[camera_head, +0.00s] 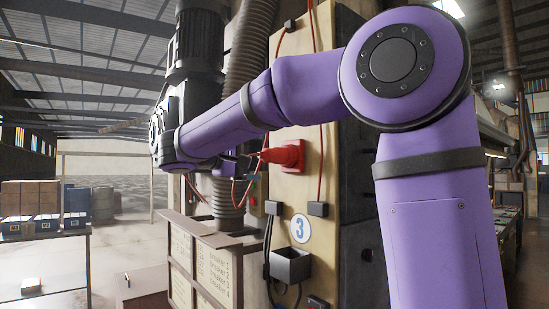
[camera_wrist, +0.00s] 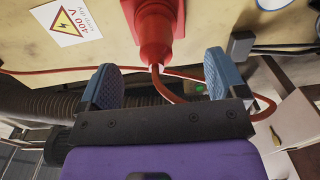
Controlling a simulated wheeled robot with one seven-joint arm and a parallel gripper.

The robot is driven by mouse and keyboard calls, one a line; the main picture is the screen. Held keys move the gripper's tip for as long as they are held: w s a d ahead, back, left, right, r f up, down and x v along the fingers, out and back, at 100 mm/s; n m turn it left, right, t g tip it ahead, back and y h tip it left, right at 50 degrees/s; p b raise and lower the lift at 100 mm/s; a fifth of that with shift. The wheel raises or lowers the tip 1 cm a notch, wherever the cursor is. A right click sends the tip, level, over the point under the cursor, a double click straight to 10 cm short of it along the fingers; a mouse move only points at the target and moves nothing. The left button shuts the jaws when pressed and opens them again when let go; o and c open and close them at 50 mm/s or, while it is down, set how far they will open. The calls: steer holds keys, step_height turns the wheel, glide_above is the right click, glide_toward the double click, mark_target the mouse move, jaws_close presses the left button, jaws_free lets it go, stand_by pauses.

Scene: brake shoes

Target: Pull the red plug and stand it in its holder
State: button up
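The red plug (camera_wrist: 156,42) sits in a red socket on a light wooden panel, with a red cable running from its end. In the head view the red plug (camera_head: 272,156) and socket (camera_head: 293,153) show beside my purple arm. My gripper (camera_wrist: 158,85) is open, with blue pads either side of the plug's cable end and clear gaps between. In the head view my gripper (camera_head: 238,165) is near the plug, partly hidden by my arm. A small dark open box (camera_head: 290,268), which may be the holder, is fixed low on the panel under a number 3 sign.
Red cables hang along the panel. A ribbed grey hose (camera_head: 228,200) runs behind my gripper. A wooden breaker box (camera_head: 200,262) stands below. A table (camera_head: 45,238) with boxes is at far left.

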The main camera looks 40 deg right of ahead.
steer(key=shift+w+a+r, duration=0.15)
steer(key=shift+w+r, duration=0.05)
steer(key=shift+w, duration=0.1)
